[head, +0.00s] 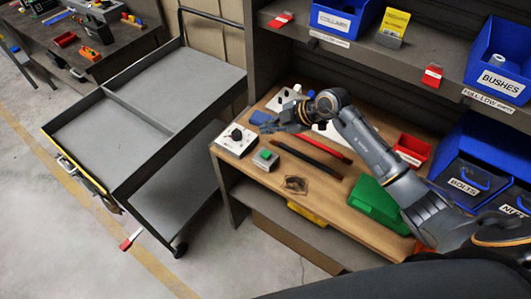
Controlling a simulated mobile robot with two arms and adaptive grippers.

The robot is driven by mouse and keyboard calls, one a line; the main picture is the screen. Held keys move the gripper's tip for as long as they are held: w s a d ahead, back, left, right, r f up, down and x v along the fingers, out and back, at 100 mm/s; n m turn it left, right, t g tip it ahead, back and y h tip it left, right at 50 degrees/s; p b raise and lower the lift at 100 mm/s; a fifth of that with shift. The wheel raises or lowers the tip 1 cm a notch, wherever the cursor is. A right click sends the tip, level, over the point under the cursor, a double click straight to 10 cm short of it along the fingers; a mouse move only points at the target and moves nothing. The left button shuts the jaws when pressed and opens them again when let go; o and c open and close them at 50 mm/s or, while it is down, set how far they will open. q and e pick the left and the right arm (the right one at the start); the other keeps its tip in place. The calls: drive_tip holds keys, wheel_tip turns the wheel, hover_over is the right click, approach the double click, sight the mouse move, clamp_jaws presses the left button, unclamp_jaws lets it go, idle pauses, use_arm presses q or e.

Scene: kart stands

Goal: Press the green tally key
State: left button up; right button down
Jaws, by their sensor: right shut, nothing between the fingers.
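The green tally key (265,155) is the green top of a small box on the wooden bench, near its left front edge. My right arm reaches in from the right over the bench. My left gripper is out of view.
A white box with a black knob (236,137) stands left of the key. A black bar (305,158), a red bar (327,147) and a green case (376,203) lie to the right. A grey cart (125,108) stands left of the bench.

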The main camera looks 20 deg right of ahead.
drive_tip(key=shift+f, duration=0.1)
drive_tip(key=b, duration=0.7)
hover_over(268, 154)
wheel_tip(268, 154, down, 6)
drive_tip(key=shift+f, duration=0.15)
drive_tip(key=shift+f+b, duration=0.6)
drive_tip(key=shift+f, duration=0.55)
drive_tip(key=shift+f, duration=0.4)
